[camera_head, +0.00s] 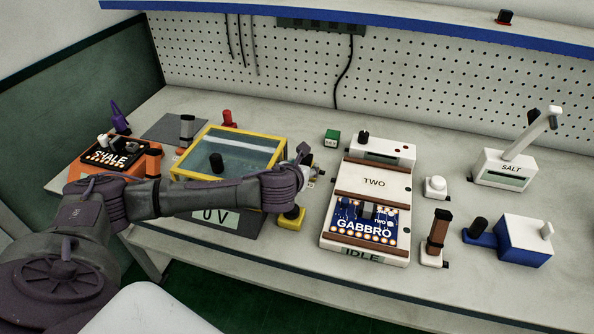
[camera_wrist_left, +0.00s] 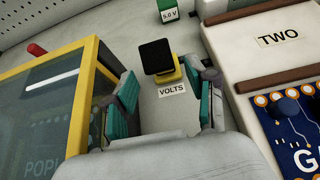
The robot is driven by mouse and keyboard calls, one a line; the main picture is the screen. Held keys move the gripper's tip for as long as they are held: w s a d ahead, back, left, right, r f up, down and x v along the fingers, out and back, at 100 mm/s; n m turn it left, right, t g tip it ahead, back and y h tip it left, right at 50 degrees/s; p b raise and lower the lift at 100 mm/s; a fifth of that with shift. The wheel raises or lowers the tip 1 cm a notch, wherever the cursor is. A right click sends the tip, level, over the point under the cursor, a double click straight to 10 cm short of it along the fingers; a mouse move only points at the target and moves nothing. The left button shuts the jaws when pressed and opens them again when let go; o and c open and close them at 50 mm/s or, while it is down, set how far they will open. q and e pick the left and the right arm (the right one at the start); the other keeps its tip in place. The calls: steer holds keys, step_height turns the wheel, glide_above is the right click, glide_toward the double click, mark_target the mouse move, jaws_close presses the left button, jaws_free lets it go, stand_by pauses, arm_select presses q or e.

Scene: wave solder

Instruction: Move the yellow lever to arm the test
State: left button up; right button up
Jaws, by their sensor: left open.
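A yellow block with a dark top (camera_head: 291,218) stands at the front right of the yellow-framed tester; I cannot tell whether it is a lever. In the left wrist view, a black-topped control with a yellow base (camera_wrist_left: 163,62) stands upright by a VOLTS label (camera_wrist_left: 171,90). My left gripper (camera_head: 308,171) is over the gap between the tester and the TWO fixture. Its teal-padded fingers (camera_wrist_left: 165,103) are open and empty, with this control just beyond their tips. In the head view the gripper and forearm hide much of this spot. My right gripper is not in view.
The glass-topped tester with a yellow frame (camera_head: 262,133) is left of my gripper. The TWO fixture (camera_head: 372,181), holding the GABBRO board (camera_head: 345,229), is close on the right. A green 5.0V block (camera_head: 332,138) stands behind. The front bench strip is mostly clear.

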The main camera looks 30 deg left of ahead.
arm_select(q)
steer(key=v, duration=0.6)
steer(key=shift+s+f, duration=0.1)
stand_by(0.4)
